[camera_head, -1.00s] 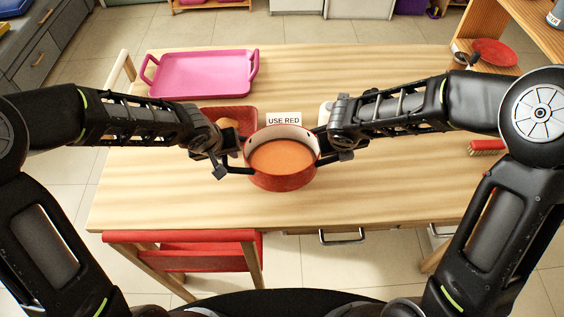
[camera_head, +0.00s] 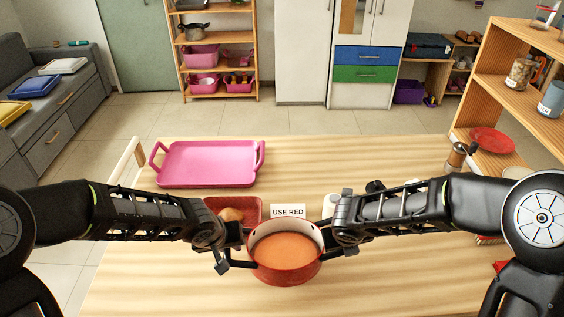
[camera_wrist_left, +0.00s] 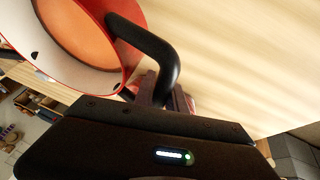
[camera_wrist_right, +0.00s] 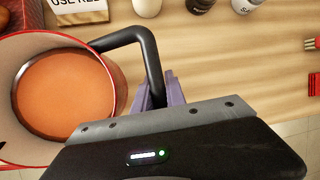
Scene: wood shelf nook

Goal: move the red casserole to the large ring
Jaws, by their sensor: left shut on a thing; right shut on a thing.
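The red casserole (camera_head: 286,271), round with a white inner wall and orange contents, is between my two grippers over the wooden table. My left gripper (camera_head: 236,246) is shut on its black left handle, which also shows in the left wrist view (camera_wrist_left: 168,65). My right gripper (camera_head: 332,240) is shut on the opposite black handle, seen in the right wrist view (camera_wrist_right: 151,62). The casserole looks level. I cannot tell whether its base touches the table. No large ring is visible in any view.
A "USE RED" sign (camera_head: 288,211) stands just behind the casserole. A red tray (camera_head: 247,205) with a brown roundish item is behind left. A pink tray (camera_head: 208,164) lies at the back left. A wooden shelf (camera_head: 500,75) stands right. The table's back middle is clear.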

